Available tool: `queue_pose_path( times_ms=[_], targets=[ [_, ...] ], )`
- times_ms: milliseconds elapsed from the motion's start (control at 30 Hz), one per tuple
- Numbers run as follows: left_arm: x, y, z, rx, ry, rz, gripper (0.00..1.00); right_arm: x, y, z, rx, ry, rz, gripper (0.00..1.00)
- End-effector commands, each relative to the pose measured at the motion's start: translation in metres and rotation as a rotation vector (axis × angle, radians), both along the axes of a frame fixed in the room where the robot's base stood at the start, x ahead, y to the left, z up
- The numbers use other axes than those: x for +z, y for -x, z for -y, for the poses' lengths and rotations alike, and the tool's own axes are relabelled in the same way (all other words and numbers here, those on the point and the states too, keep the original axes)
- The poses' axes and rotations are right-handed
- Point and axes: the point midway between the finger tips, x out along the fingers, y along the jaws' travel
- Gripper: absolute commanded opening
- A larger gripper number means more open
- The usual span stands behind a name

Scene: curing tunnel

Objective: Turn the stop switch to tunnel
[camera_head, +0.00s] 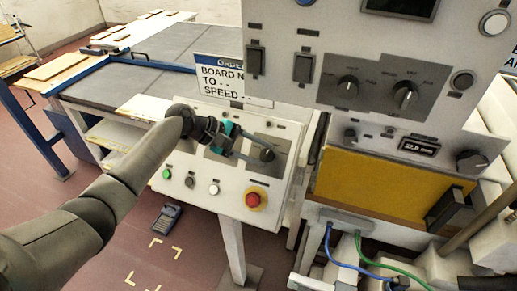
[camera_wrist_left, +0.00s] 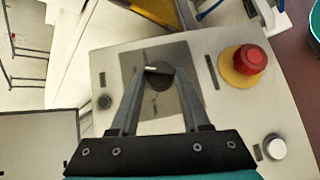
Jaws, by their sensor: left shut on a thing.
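The switch is a round black knob (camera_head: 266,154) on a grey plate at the right of the sloped control panel (camera_head: 232,200). In the left wrist view the knob (camera_wrist_left: 160,77) shows between the fingers, with a pale pointer mark toward the picture's left. The plate's lettering is too small to read. My left gripper (camera_head: 256,153) reaches in from the left, and its fingers are shut on the knob's sides. In the left wrist view the gripper (camera_wrist_left: 157,76) has one finger on each side of the knob. My right gripper is not in view.
A red stop button (camera_head: 254,198) on a yellow base sits below the knob. Green, black and white buttons (camera_head: 190,182) line the panel's lower edge. A larger grey cabinet (camera_head: 375,110) with more knobs stands behind at right. An order sign (camera_head: 222,77) stands behind the panel.

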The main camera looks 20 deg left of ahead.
Motion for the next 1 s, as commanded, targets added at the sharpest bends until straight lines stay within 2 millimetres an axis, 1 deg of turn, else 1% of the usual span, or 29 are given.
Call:
queue_pose_path(
  times_ms=[33,300,667,700,933,1000],
  targets=[
    [0.0036,-0.0016,0.0003,-0.009,-0.009,0.003,0.00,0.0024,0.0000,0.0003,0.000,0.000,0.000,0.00],
    [0.0028,-0.0021,0.0006,-0.041,-0.040,0.006,0.00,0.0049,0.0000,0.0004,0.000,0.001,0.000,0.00],
    [0.0024,-0.0020,0.0008,-0.043,-0.042,0.006,0.00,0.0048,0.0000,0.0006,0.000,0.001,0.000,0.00],
    [0.0024,-0.0020,0.0008,-0.043,-0.042,0.006,0.49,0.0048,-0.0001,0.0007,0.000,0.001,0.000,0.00],
    [0.0017,-0.0016,0.0009,-0.044,-0.043,0.004,0.75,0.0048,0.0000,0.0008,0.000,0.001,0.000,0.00],
    [0.0014,-0.0014,0.0009,-0.043,-0.043,0.004,0.76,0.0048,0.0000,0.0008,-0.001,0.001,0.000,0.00]
  ],
)
